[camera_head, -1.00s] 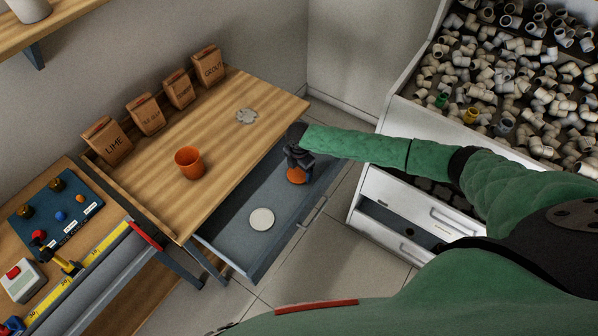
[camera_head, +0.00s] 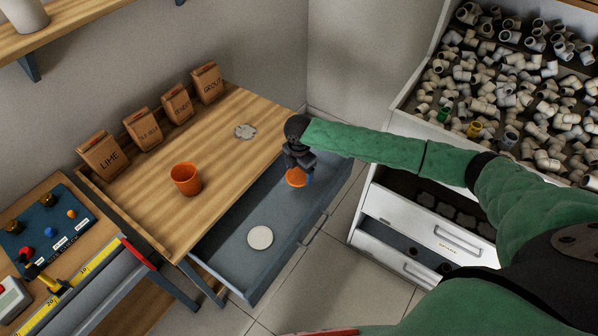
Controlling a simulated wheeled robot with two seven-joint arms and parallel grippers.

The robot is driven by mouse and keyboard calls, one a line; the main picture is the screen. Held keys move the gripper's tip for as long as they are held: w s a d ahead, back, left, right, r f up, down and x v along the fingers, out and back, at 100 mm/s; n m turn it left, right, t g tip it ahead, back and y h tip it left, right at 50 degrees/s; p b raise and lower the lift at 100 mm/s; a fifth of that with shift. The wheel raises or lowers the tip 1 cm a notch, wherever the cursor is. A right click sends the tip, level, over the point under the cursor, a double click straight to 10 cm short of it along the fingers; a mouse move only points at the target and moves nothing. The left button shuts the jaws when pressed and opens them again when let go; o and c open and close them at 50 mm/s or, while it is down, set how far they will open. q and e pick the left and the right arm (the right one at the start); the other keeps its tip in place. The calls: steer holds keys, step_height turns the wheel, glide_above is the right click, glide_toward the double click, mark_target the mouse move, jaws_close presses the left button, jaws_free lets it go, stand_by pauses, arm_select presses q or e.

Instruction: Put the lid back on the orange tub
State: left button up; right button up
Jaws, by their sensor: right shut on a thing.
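The orange tub (camera_head: 186,180) stands upright and open on the wooden tabletop, left of centre. My right gripper (camera_head: 297,170) points down over the far end of the open grey drawer and is shut on an orange round lid (camera_head: 295,179). My gripper hides part of the lid, and I cannot tell whether the lid touches the drawer floor. A white round disc (camera_head: 260,238) lies in the near part of the drawer, apart from the gripper. My left gripper is not in view.
The grey drawer (camera_head: 225,254) is pulled out under the wooden table (camera_head: 205,147). A grey flat piece (camera_head: 245,131) lies on the tabletop. Several paper bags (camera_head: 143,129) line the back edge. A white cabinet (camera_head: 420,221) with pipe fittings stands right. The tabletop between tub and drawer is clear.

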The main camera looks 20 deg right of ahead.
steer(key=shift+s+a+r+m, duration=0.1)
steer(key=shift+s+r+m, duration=0.1)
steer(key=shift+r+m, duration=0.5)
steer(key=s+r+m, duration=0.3)
steer(key=r+m, duration=0.5)
steer(key=m, duration=0.3)
step_height(320, 180, up, 7)
steer(key=m+b, duration=0.1)
steer(key=m, duration=1)
glide_above(301, 183)
steer(key=s, duration=0.4)
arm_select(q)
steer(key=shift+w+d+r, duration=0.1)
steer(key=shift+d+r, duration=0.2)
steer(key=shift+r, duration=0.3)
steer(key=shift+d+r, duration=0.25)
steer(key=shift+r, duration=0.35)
arm_select(e)
steer(key=shift+w+d, duration=0.15)
steer(key=shift+d, duration=0.2)
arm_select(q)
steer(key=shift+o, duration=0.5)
